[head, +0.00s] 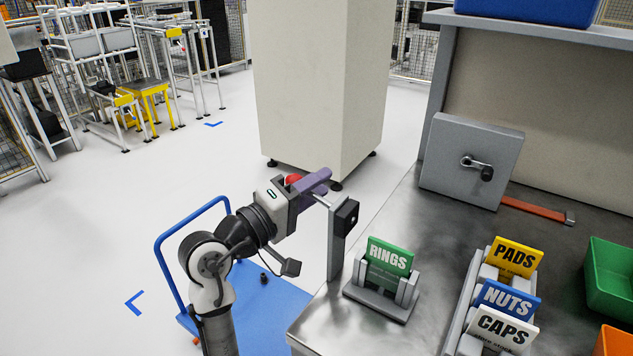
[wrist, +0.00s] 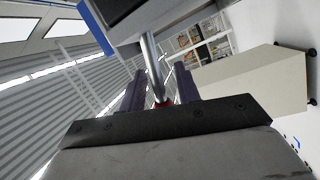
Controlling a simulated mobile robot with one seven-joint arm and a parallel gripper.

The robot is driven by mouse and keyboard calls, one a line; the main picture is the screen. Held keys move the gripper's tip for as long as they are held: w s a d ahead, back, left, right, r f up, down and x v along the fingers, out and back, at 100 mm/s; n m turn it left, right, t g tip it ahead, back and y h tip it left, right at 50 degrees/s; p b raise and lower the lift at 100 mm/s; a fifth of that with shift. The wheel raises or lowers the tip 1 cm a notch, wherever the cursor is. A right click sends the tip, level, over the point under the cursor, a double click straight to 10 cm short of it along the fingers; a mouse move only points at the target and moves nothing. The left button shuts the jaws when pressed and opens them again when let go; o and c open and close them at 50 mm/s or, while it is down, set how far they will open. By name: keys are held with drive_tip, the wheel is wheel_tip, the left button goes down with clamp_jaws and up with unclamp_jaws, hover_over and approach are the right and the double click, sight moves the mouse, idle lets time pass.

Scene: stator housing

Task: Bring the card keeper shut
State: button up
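No part is labelled as the card keeper, and I cannot tell which one it is. A grey post (head: 339,242) stands at the bench's left edge, with a black block (head: 346,216) at its top and a metal rod (head: 320,201) reaching toward my gripper. My gripper (head: 318,183) has purple fingers, set apart. In the wrist view the rod (wrist: 152,68) runs between the fingers (wrist: 160,92), with a gap visible on each side. A green RINGS card (head: 389,257) stands upright in a grey holder (head: 378,303) right of the post.
Behind are a grey box with a crank (head: 470,165) and an orange strip (head: 537,209). Green (head: 612,278) and orange bins are at right. A blue cart (head: 262,315) stands below.

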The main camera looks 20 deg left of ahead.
drive_tip(key=shift+w+d, duration=0.1)
drive_tip(key=shift+w, duration=0.05)
drive_tip(key=shift+c, duration=0.2)
clamp_jaws()
drive_tip(key=shift+r, duration=0.1)
